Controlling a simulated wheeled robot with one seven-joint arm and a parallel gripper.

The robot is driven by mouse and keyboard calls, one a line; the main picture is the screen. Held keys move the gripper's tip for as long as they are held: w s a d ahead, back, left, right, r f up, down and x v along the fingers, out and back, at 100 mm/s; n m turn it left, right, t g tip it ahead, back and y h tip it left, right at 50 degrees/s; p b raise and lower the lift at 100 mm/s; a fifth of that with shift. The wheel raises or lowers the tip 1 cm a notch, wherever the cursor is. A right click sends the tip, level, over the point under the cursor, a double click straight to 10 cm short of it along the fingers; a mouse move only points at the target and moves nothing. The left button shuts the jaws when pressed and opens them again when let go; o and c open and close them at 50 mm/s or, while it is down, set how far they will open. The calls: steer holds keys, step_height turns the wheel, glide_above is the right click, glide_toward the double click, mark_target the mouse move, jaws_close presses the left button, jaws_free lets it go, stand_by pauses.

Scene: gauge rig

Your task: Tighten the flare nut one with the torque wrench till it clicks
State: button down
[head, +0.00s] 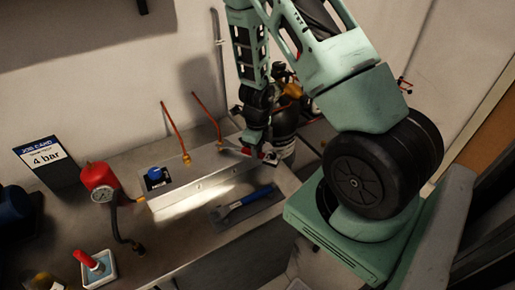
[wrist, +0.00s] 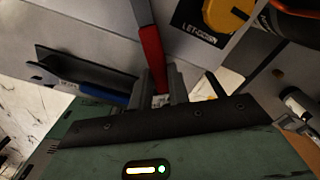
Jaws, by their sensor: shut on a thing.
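My gripper (head: 262,152) is shut on the red handle of the torque wrench (wrist: 151,48). In the head view its grey shaft reaches left from the jaws, toward the base of the right copper tube (head: 207,115). I cannot tell whether the wrench head is on the nut there. A brass flare nut (head: 187,159) sits at the foot of the left copper tube (head: 172,128). No label shows which nut is number one. In the wrist view the shaft runs up out of frame, so the wrench head is hidden.
A blue-handled tool (head: 243,201) lies in a dark tray at the bench front. A red gauge cylinder (head: 99,182) with a hose, a blue knob (head: 155,174) and a job card reading 4 bar (head: 46,158) stand left. A dark canister (head: 286,119) is behind my gripper.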

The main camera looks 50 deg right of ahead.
mark_target(272, 154)
steer(key=shift+s+a+m, duration=0.25)
steer(key=shift+a+m, duration=0.25)
steer(key=shift+a, duration=0.1)
steer(key=shift+s+a+m, duration=0.2)
steer(key=shift+a+m, duration=0.3)
steer(key=shift+a, duration=0.05)
stand_by(0.7)
steer(key=shift+w+d+n, duration=0.2)
steer(key=shift+d+n, duration=0.3)
steer(key=shift+d, duration=0.05)
steer(key=shift+w+d+n, duration=0.2)
steer(key=shift+d+n, duration=0.3)
steer(key=shift+d, duration=0.05)
stand_by(0.3)
steer(key=shift+s, duration=0.15)
steer(key=shift+s+d+b, duration=0.25)
steer(key=shift+s+b, duration=0.35)
steer(key=shift+s, duration=0.15)
steer(key=shift+s+d+b, duration=0.3)
steer(key=shift+s+b, duration=0.3)
steer(key=shift+s, duration=0.15)
steer(key=shift+s+d+b, duration=0.25)
steer(key=shift+s+b, duration=0.35)
steer(key=shift+s, duration=0.15)
steer(key=shift+r+p, duration=2.3)
steer(key=shift+p, duration=0.05)
